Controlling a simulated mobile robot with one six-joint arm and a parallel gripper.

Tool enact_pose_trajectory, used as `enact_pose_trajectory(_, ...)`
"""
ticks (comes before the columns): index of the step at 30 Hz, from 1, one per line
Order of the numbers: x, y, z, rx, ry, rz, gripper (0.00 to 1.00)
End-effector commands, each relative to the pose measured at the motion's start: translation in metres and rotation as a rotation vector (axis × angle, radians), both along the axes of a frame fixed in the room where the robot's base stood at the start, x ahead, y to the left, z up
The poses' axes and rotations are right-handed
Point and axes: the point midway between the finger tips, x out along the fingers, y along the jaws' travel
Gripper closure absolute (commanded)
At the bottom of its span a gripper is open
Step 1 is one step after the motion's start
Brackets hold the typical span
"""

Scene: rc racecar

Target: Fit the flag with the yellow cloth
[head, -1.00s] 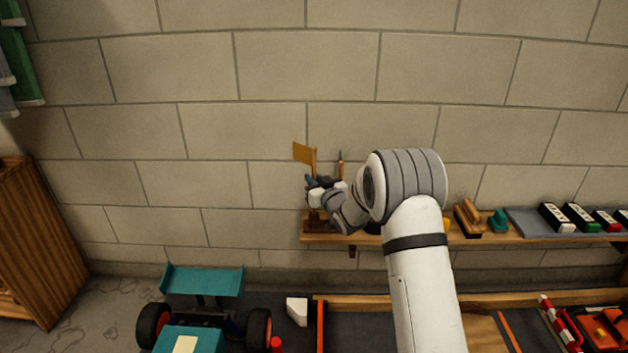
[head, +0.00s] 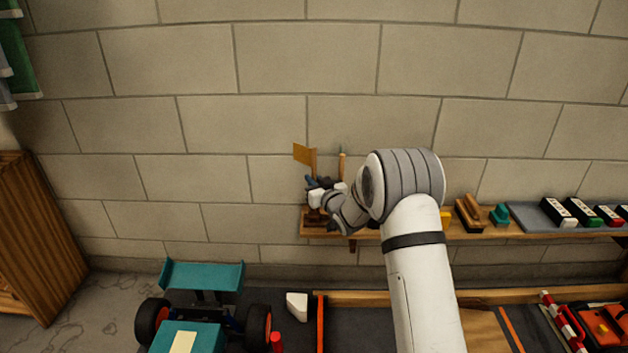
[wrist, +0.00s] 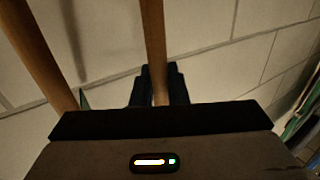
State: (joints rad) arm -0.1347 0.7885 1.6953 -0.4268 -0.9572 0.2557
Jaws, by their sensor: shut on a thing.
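The flag with the yellow cloth (head: 304,154) stands upright near the wall, above the left end of the wooden shelf (head: 375,235). My gripper (head: 319,186) is shut on its wooden pole. In the wrist view the pole (wrist: 153,45) runs up between the two dark fingertips (wrist: 158,88). The pole's lower end is hidden by the gripper, so I cannot tell whether it touches its holder (head: 313,218). A teal car (head: 190,337) with a rear wing (head: 204,275) stands low at left.
Another wooden pole (head: 342,163) stands close to the right of the flag; a pole also shows at left in the wrist view (wrist: 38,55). Further right, the shelf bears brushes and small boxes (head: 558,214). A white block (head: 297,306) lies right of the car.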

Motion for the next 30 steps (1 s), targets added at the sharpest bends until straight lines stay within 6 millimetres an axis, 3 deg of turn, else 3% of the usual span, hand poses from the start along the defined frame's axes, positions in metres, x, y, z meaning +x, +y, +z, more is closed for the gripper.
enact_pose_trajectory(21,0.000,0.000,-0.018,0.000,-0.001,0.000,1.00)
enact_pose_trajectory(22,0.000,0.000,-0.018,0.000,-0.001,0.000,0.85)
enact_pose_trajectory(30,0.000,0.000,-0.017,0.000,-0.001,0.000,0.63)
